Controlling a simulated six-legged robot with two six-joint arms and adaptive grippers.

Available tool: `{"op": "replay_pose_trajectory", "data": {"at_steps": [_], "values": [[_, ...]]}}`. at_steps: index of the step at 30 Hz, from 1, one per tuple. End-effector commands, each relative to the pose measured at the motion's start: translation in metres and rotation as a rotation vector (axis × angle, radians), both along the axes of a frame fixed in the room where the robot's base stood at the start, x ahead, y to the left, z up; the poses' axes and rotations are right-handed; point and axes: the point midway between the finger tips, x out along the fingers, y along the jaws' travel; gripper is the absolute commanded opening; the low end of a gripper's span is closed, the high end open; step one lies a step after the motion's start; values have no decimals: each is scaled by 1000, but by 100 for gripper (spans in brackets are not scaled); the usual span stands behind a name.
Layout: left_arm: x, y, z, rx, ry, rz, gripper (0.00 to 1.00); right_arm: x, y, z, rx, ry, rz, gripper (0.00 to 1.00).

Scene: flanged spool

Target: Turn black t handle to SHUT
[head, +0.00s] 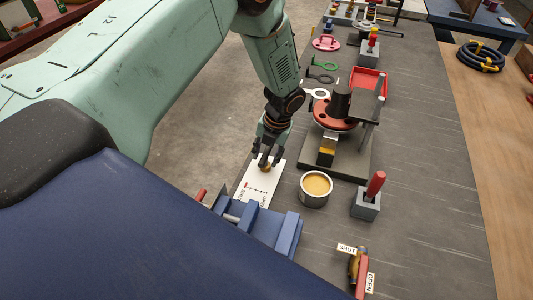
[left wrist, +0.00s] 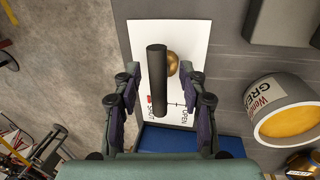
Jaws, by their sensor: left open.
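The black T handle (left wrist: 157,80) is a dark bar, lying upright in the left wrist picture above a white card (left wrist: 143,35). A brass part (left wrist: 172,63) shows beside it. The card carries a line with SHUT at its left and OPEN at its right. The bar's lower end overlaps the line, close to the red SHUT mark. My left gripper (left wrist: 160,74) is open, one finger on each side of the bar, with visible gaps. In the head view my left gripper (head: 266,160) is over the card (head: 254,187) and hides most of the handle. My right gripper is not in view.
A tin of yellow contents (head: 316,188) stands right of the card. A dark stand with a red flange (head: 334,117) is behind it. A red-handled grey block (head: 366,203) and another SHUT/OPEN valve (head: 357,264) are further right. A blue block (head: 289,232) is in front.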

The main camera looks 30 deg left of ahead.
Motion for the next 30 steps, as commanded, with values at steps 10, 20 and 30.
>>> {"op": "replay_pose_trajectory", "data": {"at_steps": [10,20,30], "values": [[2,-5,24,0,-2,1,42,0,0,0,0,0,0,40],[3,-13,68,0,-2,0,42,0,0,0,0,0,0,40],[3,-15,79,0,0,0,42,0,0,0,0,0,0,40]]}}
